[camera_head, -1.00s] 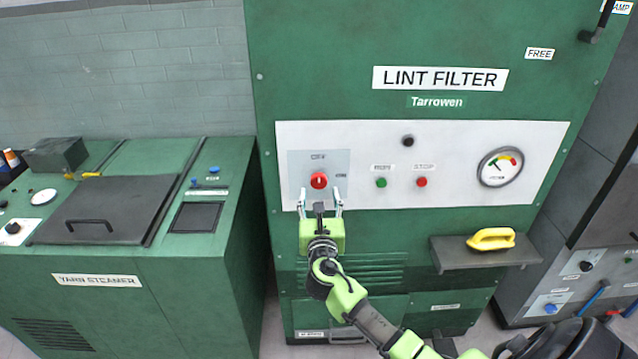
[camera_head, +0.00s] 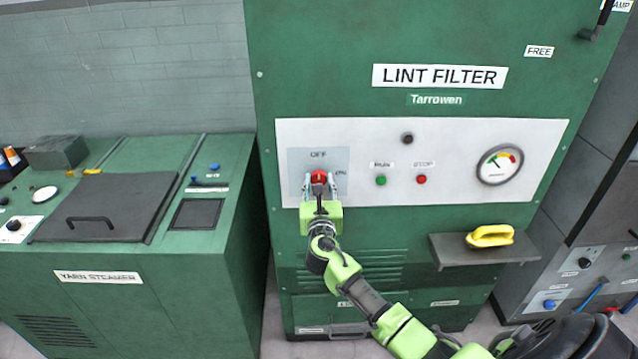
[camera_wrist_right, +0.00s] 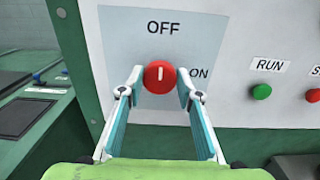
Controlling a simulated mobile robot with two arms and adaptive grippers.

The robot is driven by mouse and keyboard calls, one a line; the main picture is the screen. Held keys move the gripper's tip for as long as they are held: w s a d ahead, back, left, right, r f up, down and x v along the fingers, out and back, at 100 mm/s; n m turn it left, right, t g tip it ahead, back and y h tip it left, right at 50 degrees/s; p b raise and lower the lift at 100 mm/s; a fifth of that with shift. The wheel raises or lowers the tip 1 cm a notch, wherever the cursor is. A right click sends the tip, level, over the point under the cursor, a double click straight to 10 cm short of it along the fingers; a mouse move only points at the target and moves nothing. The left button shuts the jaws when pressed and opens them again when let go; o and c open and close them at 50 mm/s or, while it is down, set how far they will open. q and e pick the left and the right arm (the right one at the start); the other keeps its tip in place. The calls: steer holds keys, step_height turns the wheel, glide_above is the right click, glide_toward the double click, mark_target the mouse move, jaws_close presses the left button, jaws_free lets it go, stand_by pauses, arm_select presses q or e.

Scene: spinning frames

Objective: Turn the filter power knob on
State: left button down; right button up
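The red filter power knob (camera_head: 319,176) is on a pale grey plate on the lint filter's white panel. In the right wrist view the knob (camera_wrist_right: 160,75) has its white mark pointing up toward the OFF label (camera_wrist_right: 163,28); the ON label (camera_wrist_right: 199,73) is to its right. My right gripper (camera_head: 320,186) is at the knob. In the right wrist view the right gripper (camera_wrist_right: 160,82) is open, one finger on each side of the knob's lower part, with small gaps seeming to remain. My left gripper is not in view.
A green RUN button (camera_head: 381,180) and a red STOP button (camera_head: 421,179) sit right of the knob, then a round gauge (camera_head: 500,165). A yarn steamer (camera_head: 120,285) stands at left.

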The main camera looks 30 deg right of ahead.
steer(key=shift+f+m, duration=0.1)
steer(key=shift+m, duration=0.3)
steer(key=m+b, duration=0.2)
steer(key=m, duration=0.1)
steer(key=shift+d+m, duration=0.1)
steer(key=shift+m, duration=0.3)
steer(key=m+b, duration=0.2)
steer(key=m, duration=0.2)
steer(key=shift+s+f+m, duration=0.1)
steer(key=shift+m, duration=0.2)
steer(key=m+b, duration=0.3)
steer(key=m, duration=0.2)
steer(key=shift+d+f, duration=0.1)
steer(key=shift+m+b, duration=0.75)
steer(key=shift+m, duration=1.35)
steer(key=o, duration=1.1)
steer(key=shift+c, duration=0.2)
